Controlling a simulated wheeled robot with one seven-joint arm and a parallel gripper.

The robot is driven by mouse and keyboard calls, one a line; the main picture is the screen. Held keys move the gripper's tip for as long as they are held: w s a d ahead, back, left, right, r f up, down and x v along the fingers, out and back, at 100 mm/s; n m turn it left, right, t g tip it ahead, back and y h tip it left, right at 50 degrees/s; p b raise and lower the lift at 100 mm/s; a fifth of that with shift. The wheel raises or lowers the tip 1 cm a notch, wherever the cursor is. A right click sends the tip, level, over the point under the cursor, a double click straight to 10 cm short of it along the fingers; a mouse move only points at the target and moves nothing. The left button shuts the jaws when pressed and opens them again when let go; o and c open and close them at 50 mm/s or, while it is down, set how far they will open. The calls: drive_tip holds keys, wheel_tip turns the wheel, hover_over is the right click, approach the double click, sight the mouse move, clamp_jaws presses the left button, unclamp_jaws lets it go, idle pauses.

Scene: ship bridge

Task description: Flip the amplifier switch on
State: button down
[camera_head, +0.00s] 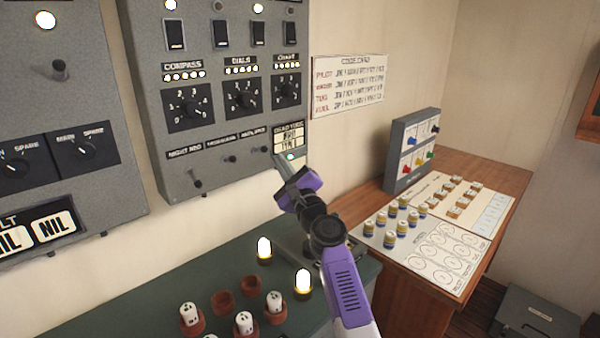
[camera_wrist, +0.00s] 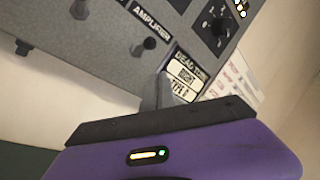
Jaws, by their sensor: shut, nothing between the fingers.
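The amplifier switch (camera_head: 265,149) is a small dark-knobbed toggle at the lower right of the grey wall panel, under its label. It also shows in the wrist view (camera_wrist: 150,44), just below the word AMPLIFIER, with its lever sticking out of the panel. I cannot tell its on or off state. My purple gripper (camera_head: 281,162) is shut and empty, reaching up to the panel's lower right corner. A gap shows between the fingers and the knob.
Two more toggles, one of them the left one (camera_head: 197,184), sit in the same row. Rotary dials (camera_head: 243,98) are above. Below is a green counter (camera_head: 150,310) with lit lamps (camera_head: 264,248) and pots. A wooden desk (camera_head: 385,205) with game pieces stands at right.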

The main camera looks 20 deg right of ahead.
drive_tip(key=s+d+r+p, duration=0.1)
drive_tip(key=s+p, duration=0.3)
drive_tip(key=s, duration=0.5)
drive_tip(key=shift+s+r, duration=0.25)
drive_tip(key=shift+r, duration=0.15)
drive_tip(key=shift+d, duration=0.1)
